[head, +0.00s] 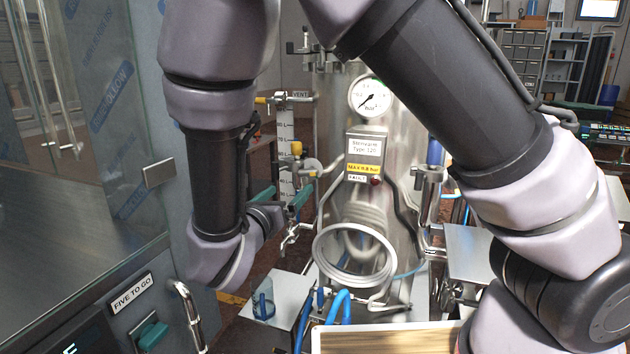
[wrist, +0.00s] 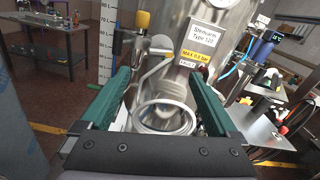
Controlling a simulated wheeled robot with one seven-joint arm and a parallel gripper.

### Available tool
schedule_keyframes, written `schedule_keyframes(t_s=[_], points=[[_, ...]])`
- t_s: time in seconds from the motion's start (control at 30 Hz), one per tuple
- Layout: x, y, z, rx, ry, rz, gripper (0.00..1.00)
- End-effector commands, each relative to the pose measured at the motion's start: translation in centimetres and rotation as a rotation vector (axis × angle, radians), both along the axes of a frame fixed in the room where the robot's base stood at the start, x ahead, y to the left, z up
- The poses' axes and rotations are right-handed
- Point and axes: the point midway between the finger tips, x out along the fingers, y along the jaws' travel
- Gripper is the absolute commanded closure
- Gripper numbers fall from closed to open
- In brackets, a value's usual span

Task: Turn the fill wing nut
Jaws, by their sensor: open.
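My gripper (head: 283,192) is at the left side of a steel tank (head: 400,130), its two green fingers apart with nothing between them. In the wrist view my gripper (wrist: 158,75) faces the tank, with bent pipe and a round glass-fronted port (wrist: 163,117) between and beyond the fingers. A yellow-capped fitting (head: 296,148) stands by the level scale, above the fingers; it also shows in the wrist view (wrist: 142,20). A small metal tap (head: 290,236) sits below the fingers. No fill label is readable, so I cannot tell which part is the fill wing nut.
A gauge (head: 371,97) and a yellow-labelled box (head: 365,155) are on the tank front. A glass-sided cabinet (head: 90,220) stands close at left. Blue hoses (head: 338,306) and a wood-coloured tray (head: 385,342) are below. A work table (wrist: 45,35) stands farther back.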

Motion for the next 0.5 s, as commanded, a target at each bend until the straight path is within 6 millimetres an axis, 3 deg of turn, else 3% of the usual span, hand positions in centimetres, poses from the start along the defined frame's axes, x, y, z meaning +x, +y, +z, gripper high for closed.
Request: schedule_keyframes(t_s=[0.5], points=[[8.2, -3.1, 0.0, -0.001, 0.000, -0.005, 0.05]])
